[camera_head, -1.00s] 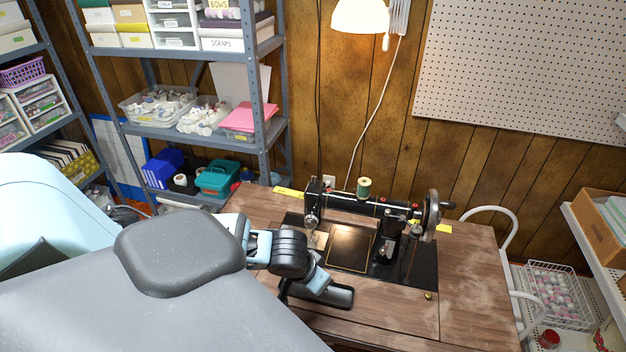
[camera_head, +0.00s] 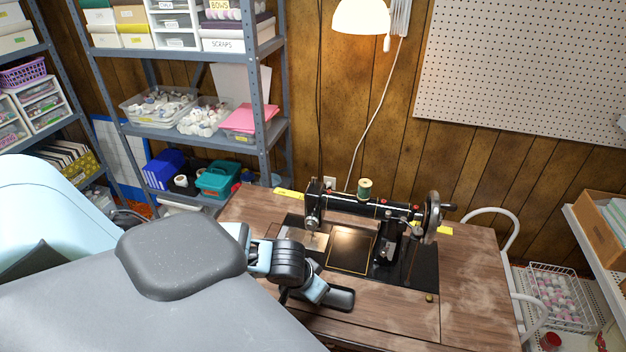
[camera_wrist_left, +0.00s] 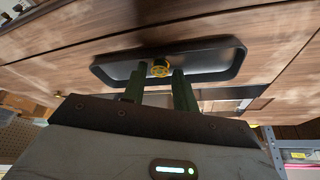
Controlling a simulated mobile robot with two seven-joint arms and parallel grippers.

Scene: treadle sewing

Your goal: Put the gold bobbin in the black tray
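The black tray (camera_head: 341,298) lies on the front of the wooden sewing table. It also shows in the left wrist view (camera_wrist_left: 218,66). The gold bobbin (camera_wrist_left: 161,68) appears over the tray's floor in the left wrist view, between the tips of my left gripper (camera_wrist_left: 160,76). The two dark fingers stand apart on either side of it, with a slight gap, and it looks to rest in the tray. In the head view my left gripper (camera_head: 312,293) is at the tray's left part, and the bobbin is hidden there. My right gripper is not in view.
The sewing machine (camera_head: 370,208) stands behind the tray, with a green thread spool (camera_head: 365,188) on top. A small gold round thing (camera_head: 429,297) lies to the right on the table (camera_head: 470,300). A shelf (camera_head: 205,132) stands at the back left.

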